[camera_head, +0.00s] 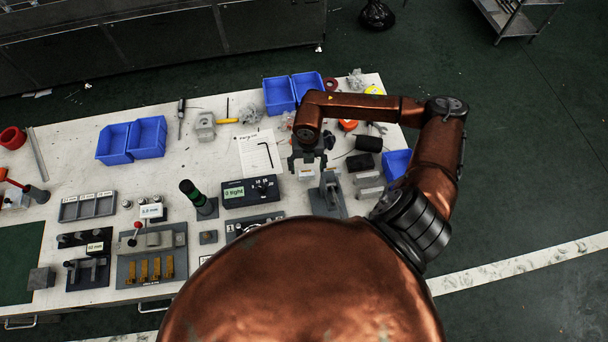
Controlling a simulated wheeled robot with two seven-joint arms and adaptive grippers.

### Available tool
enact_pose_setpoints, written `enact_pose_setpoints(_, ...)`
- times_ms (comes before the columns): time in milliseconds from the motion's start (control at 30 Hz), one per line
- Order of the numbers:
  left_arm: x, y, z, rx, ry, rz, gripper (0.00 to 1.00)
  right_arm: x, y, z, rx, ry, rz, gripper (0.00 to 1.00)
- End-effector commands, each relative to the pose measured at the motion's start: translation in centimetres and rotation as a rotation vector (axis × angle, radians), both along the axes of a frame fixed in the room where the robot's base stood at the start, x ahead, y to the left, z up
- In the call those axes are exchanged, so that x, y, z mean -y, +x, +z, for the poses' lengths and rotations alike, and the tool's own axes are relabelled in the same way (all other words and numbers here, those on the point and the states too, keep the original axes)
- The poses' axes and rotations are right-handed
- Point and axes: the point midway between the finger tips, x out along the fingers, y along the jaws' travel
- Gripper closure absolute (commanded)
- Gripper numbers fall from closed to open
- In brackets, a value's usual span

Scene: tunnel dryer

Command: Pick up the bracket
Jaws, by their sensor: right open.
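My right gripper (308,161) is open and points down over the right part of the workbench (85,150). A small light-grey part (306,173) shows just under its fingertips; it may be the bracket, but the gripper partly hides it. I cannot tell whether the fingers touch it. Another grey, bracket-like block (205,124) lies at the back of the bench, left of the gripper and apart from it. My left gripper is not in view.
Blue bins (279,94) stand at the back. A green signal post (193,191) rises left of the box. Fixtures crowd the front left.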

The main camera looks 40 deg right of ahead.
Motion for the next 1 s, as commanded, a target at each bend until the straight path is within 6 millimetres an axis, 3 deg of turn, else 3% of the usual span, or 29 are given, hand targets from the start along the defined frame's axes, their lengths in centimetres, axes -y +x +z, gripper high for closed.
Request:
enact_pose_setpoints(167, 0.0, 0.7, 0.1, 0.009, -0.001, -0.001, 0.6, 0.0, 0.1, -1.4, 0.001, 0.001, 0.001, 0.36)
enact_pose_setpoints(433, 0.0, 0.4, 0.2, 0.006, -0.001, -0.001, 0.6, 0.0, 0.3, -5.2, 0.001, 0.002, 0.002, 0.36)
enact_pose_setpoints(667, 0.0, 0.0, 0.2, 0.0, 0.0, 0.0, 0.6, 0.1, 0.3, -5.5, 0.003, 0.001, 0.003, 0.36)
enact_pose_setpoints(1000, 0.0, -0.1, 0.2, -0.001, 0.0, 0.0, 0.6, 0.1, 0.3, -5.5, 0.003, 0.001, 0.003, 0.58)
